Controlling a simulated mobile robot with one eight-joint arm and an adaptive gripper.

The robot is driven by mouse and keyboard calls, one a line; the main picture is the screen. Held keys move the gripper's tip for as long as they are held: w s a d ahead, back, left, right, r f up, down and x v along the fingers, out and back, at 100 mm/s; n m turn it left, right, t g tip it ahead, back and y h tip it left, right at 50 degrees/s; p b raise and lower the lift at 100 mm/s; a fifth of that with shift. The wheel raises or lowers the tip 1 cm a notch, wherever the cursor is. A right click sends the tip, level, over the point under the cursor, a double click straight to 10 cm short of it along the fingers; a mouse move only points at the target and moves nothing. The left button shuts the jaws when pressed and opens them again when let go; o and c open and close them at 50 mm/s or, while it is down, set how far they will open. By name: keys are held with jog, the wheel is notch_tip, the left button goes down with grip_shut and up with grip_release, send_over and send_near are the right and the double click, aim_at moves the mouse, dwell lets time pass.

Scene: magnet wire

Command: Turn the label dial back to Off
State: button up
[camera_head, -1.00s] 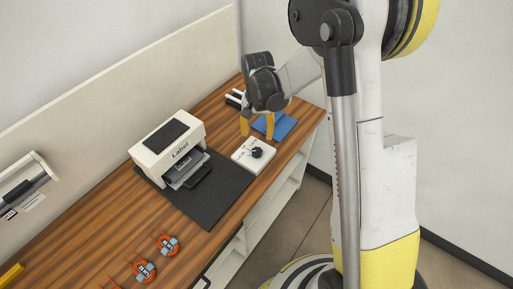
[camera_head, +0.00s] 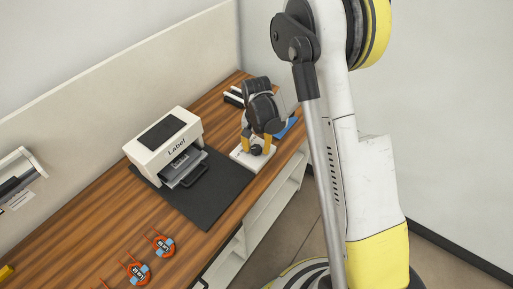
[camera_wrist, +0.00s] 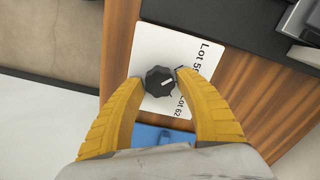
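The label dial is a black knob (camera_wrist: 160,80) with a white pointer line, on a white plate (camera_wrist: 180,42) printed "Lot 5…" and "Lot 62"; other markings are hidden. In the wrist view my gripper (camera_wrist: 157,78) has its two yellow fingers apart, one on each side of the knob, with the tips very near it. I cannot tell whether they touch it. In the head view my gripper (camera_head: 257,144) is low over the white plate (camera_head: 240,156), with the knob (camera_head: 256,150) between the fingertips.
A white label printer (camera_head: 160,140) stands on a black mat (camera_head: 215,195) left of the plate. A blue item (camera_head: 287,127) lies behind my gripper. Several orange tagged items (camera_head: 160,246) lie on the wooden bench near the front. A low panel (camera_head: 120,80) runs behind the bench.

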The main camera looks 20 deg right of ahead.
jog(key=c, duration=0.7)
jog(key=shift+m, duration=0.4)
jog(key=m+b, duration=0.1)
jog(key=m, duration=0.2)
jog(key=shift+m, duration=0.3)
jog(key=shift+s+d+m+b, duration=0.1)
jog(key=shift+m+b, duration=0.2)
jog(key=shift+m, duration=1.9)
jog(key=o, duration=1.2)
